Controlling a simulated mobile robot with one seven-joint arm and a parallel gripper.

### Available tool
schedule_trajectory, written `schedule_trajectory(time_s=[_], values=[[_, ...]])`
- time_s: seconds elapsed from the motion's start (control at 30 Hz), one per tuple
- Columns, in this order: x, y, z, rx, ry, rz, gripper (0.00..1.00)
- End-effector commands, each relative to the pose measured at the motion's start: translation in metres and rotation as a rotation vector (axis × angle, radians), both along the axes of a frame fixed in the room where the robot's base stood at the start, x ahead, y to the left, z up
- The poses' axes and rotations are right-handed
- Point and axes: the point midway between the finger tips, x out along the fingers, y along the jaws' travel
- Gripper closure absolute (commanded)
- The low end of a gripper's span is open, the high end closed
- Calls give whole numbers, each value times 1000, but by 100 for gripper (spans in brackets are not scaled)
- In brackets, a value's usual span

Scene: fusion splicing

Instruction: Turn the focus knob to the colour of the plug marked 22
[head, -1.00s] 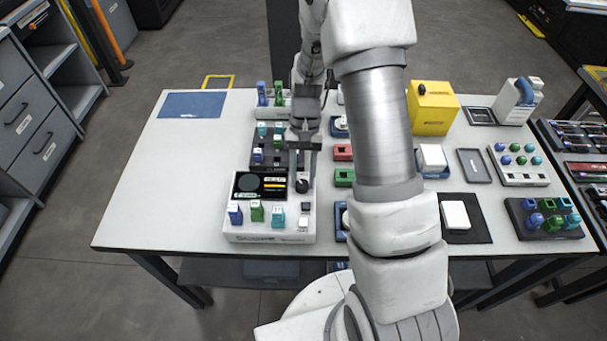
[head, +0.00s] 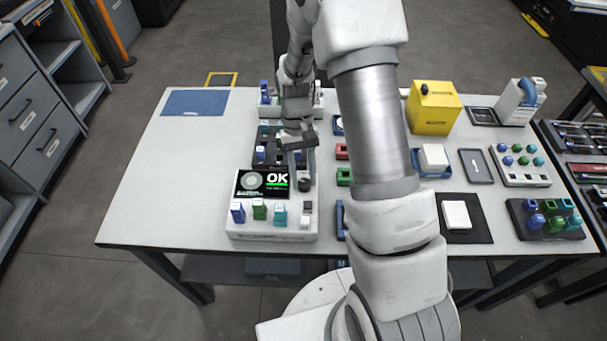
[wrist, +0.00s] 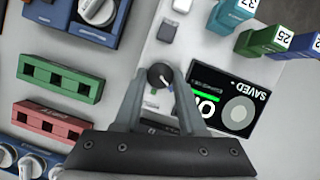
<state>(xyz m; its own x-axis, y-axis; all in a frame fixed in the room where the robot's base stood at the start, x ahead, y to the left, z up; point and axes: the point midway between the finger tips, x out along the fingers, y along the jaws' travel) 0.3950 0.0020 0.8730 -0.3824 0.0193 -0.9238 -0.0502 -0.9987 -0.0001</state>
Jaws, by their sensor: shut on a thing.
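The focus knob (wrist: 160,75) is small, round and black with a pale pointer line. It stands on the white splicer (head: 272,229), beside the screen. My gripper (wrist: 162,88) is shut on the knob, one finger on each side; in the head view it comes down on the knob from behind. The screen (head: 262,183) reads OK with a green bar; the wrist view also shows SAVED. A blue plug (head: 238,212), a green plug (head: 259,209) and a teal plug (head: 280,213) stand along the splicer's front.
A dark rack with plugs (head: 262,150) stands behind the splicer, partly hidden by my arm. Red (wrist: 48,123) and green (wrist: 60,79) slotted holders lie beside the splicer. A yellow box (head: 433,108) stands at the back right. The table's left side is mostly clear.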

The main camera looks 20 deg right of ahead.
Motion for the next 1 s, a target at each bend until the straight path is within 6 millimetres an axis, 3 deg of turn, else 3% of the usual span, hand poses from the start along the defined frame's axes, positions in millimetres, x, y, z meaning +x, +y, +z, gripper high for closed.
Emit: schedule_trajectory(time_s=[0.13, 0.17, 0.23, 0.53, 0.67, 1.0], values=[[1, 0, 1, 0, -2, -1, 100], [1, 0, 1, 0, -2, -1, 56], [1, 0, 1, 0, -2, -1, 47], [1, 0, 2, 0, -1, -2, 47], [6, 0, 12, 0, -4, -2, 47], [35, -2, 83, 0, -7, -2, 47]])
